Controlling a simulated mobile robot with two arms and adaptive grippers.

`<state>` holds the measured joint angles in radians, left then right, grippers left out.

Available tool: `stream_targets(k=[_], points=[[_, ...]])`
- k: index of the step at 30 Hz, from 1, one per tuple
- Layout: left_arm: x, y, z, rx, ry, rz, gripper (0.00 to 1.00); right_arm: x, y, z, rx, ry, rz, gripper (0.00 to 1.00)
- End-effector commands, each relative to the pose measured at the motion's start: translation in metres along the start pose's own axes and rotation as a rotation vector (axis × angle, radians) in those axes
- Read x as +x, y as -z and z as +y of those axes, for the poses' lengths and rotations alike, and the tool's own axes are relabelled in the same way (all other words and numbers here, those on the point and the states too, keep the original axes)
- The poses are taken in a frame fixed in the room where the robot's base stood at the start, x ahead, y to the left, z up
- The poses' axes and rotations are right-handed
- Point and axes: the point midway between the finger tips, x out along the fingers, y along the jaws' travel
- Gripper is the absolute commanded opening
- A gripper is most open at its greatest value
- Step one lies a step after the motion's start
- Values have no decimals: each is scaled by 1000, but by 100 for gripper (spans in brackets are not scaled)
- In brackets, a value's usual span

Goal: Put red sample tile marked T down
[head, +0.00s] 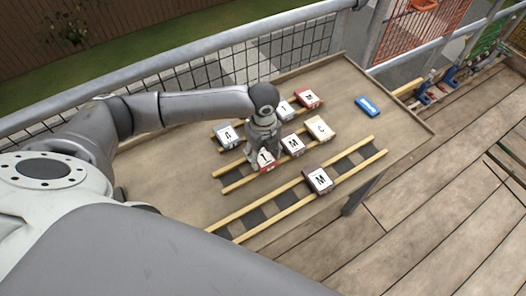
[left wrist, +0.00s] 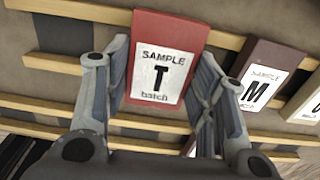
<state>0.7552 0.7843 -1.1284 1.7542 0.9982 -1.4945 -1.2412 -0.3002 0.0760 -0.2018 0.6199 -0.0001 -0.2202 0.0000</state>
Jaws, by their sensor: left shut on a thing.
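The red sample tile marked T (head: 267,161) is between the fingers of my left gripper (head: 262,152), which is shut on it. In the left wrist view the tile (left wrist: 163,72) shows its white label "SAMPLE T batch" facing the camera, with one finger on each side. Wooden battens run behind the tile at the left part of the middle rack (head: 232,187). I cannot tell whether the tile touches the battens. A brown tile marked M (left wrist: 264,78) lies to its right, with a gap between them. My right gripper is not in view.
On the table (head: 400,112), a cream C tile (head: 319,128) sits farther along the middle row. The front rack (head: 270,212) holds a brown M tile (head: 318,180). Behind are a grey A tile (head: 228,134), a T tile (head: 285,110) and a red tile (head: 308,97). A blue object (head: 367,106) lies right.

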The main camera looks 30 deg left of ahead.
Motion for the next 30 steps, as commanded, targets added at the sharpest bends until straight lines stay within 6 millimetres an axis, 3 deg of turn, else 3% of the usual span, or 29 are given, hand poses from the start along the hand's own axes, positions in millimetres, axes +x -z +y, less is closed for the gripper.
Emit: stream_targets(k=[12, 13, 18, 30], points=[[8, 0, 0, -1, -1, 0, 23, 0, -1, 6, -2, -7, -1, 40], [9, 0, 0, -1, -1, 0, 53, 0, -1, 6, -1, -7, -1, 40], [8, 0, 0, 0, -1, 0, 73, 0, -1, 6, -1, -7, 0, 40], [2, 0, 0, 0, 2, -1, 73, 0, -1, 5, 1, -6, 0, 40]])
